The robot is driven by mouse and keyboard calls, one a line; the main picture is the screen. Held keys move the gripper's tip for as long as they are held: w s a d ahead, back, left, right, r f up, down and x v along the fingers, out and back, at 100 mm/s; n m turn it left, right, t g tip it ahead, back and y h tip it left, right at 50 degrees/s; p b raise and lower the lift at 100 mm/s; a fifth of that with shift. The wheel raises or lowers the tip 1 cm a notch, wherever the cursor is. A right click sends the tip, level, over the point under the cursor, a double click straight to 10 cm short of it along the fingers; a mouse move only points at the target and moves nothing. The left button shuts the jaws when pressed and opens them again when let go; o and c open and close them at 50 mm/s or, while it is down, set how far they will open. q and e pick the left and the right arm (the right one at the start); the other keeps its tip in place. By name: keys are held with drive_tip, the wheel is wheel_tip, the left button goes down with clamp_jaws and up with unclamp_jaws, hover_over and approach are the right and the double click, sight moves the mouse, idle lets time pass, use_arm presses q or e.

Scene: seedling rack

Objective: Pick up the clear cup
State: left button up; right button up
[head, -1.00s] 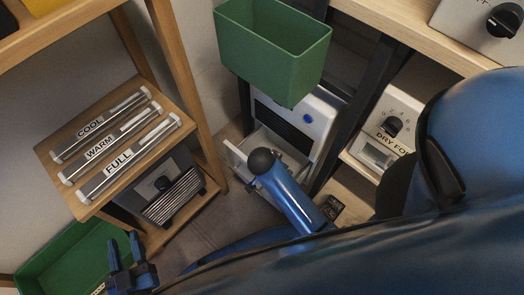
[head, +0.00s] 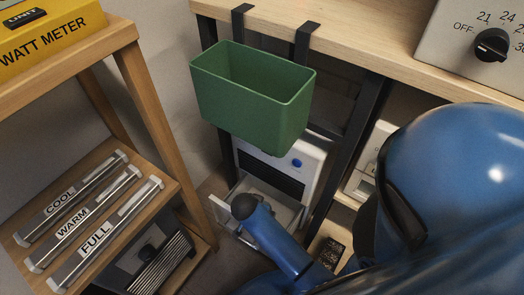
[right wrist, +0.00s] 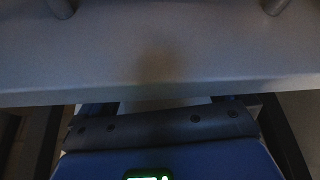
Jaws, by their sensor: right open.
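I do not see the clear cup in either view. My right gripper (right wrist: 168,6) shows at the top edge of the right wrist view as two grey fingertips set wide apart, with nothing seen between them. My left gripper is outside both views. In the head view my large blue arm covers the lower right and hides what lies behind it.
A green bin (head: 250,108) hangs from the wooden bench (head: 370,55). Below it is a white appliance (head: 302,165) with an open drawer (head: 284,212). At left, a wooden rack holds COOL, WARM and FULL bars (head: 95,235) and a yellow watt meter (head: 45,40). A dial box (head: 455,45) sits upper right.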

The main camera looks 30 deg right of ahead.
drive_tip(key=b+x, duration=0.4)
drive_tip(key=x, duration=0.1)
drive_tip(key=shift+w+d, duration=0.15)
drive_tip(key=shift+d, duration=0.05)
drive_tip(key=shift+c, duration=0.3)
drive_tip(key=shift+r, duration=0.1)
drive_tip(key=c, duration=1.3)
drive_tip(key=shift+r, duration=0.2)
